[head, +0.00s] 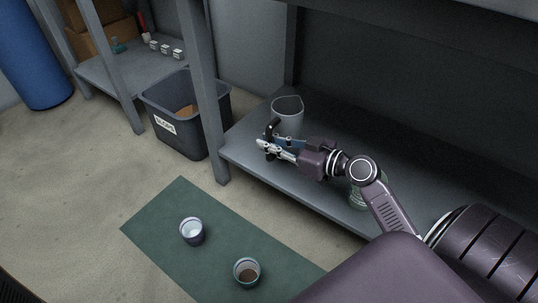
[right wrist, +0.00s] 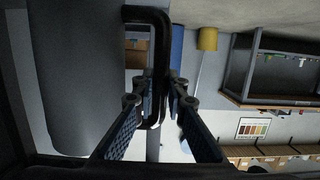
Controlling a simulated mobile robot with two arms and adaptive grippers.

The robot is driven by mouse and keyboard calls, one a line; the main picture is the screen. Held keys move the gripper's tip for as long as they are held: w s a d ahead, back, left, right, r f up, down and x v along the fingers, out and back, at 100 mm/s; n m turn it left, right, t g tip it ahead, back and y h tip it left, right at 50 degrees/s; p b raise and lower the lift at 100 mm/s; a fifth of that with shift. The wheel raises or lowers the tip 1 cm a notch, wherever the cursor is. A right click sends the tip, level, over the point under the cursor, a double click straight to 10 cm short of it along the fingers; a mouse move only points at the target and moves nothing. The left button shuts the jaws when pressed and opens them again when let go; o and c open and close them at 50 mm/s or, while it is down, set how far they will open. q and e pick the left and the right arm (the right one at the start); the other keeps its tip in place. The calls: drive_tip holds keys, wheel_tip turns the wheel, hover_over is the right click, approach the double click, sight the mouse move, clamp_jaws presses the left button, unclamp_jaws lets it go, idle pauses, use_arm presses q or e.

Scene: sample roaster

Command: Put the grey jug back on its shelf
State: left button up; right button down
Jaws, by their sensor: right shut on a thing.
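The grey jug (head: 287,108) is upright at the left end of the low grey shelf (head: 253,160). I cannot tell whether its base rests on the shelf or is slightly above it. My right gripper (head: 266,145) is in front of the jug and shut on its black handle. In the right wrist view, the jug's grey wall (right wrist: 75,70) fills the left side and the fingers of my right gripper (right wrist: 158,102) close around the handle. My left gripper is not in view.
A glass container (head: 358,197) is partly hidden behind my right arm on the shelf. A grey shelf post (head: 205,90) stands left of the jug, beside a dark labelled bin (head: 183,135). A green mat (head: 165,215) on the floor holds two cups (head: 191,232) (head: 246,271).

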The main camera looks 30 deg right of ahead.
drive_tip(key=f+b, duration=0.1)
drive_tip(key=w+f+b, duration=0.1)
drive_tip(key=f, duration=0.1)
drive_tip(key=shift+d+f, duration=0.1)
drive_tip(key=shift+f, duration=0.2)
drive_tip(key=shift+s+r, duration=0.1)
drive_tip(key=shift+r, duration=0.05)
drive_tip(key=shift+s, duration=0.1)
drive_tip(key=c, duration=2.4)
unclamp_jaws()
drive_tip(key=shift+s+f+b, duration=0.1)
drive_tip(key=shift+f+b, duration=0.2)
drive_tip(key=shift+f, duration=0.1)
drive_tip(key=o, duration=0.5)
drive_tip(key=shift+r, duration=0.1)
drive_tip(key=shift+c, duration=0.2)
